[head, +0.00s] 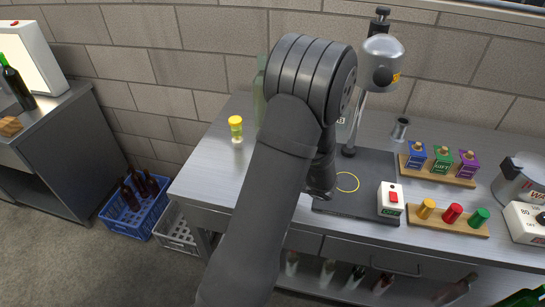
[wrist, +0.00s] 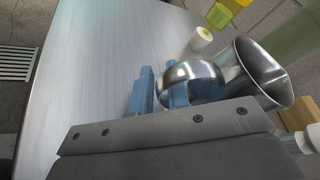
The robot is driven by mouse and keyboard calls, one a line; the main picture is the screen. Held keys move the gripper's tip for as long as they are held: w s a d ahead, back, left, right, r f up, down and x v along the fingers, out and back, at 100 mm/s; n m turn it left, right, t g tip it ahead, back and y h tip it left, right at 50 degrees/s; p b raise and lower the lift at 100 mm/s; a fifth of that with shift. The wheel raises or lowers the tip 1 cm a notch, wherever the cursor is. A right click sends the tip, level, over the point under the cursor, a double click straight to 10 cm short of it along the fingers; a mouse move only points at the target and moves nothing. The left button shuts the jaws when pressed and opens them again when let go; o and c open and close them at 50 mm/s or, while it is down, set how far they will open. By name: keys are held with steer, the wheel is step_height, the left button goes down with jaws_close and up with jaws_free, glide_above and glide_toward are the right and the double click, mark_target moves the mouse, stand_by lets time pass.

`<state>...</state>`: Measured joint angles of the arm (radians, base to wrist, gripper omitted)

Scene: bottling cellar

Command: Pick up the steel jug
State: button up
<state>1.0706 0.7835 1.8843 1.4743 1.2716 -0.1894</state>
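The steel jug (wrist: 262,72) shows in the wrist view, its wide open mouth on the right and its curved band handle (wrist: 195,70) on the left. My gripper (wrist: 160,92) has two blue fingers at the handle. One finger is left of the band and the other is inside the loop, so the handle's left part lies between them. A narrow space shows between the fingers, but I cannot tell if they press on the band. In the head view my arm hides the jug and the fingers.
A tall green bottle (head: 259,95) stands behind my arm. A dark mat (head: 372,165), a white switch box (head: 391,200) and a small steel cup (head: 400,128) are to the right.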

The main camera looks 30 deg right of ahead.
steer(key=shift+w, duration=0.15)
jaws_close()
stand_by(1.4)
